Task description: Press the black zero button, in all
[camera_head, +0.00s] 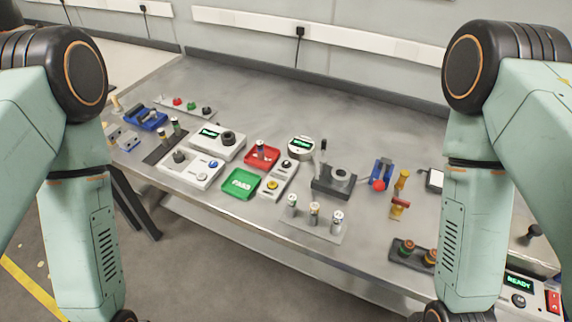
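A light panel (279,180) near the middle of the table carries a small black button (285,163) at its far end and a yellow one (272,184) nearer me. Another dark round button (519,300) sits on the box with the green READY display (519,284) at the lower right. The labels are too small to read, so I cannot tell which black button is the zero one. My two arms hang down at the left and right edges. Both grippers are outside the picture.
A round gauge (301,148), a red tray (262,157), a green tray (241,184) and a dark fixture with a post (334,181) stand close around the panel. A plate with several small cylinders (312,222) lies nearer the front edge. The back of the table is clear.

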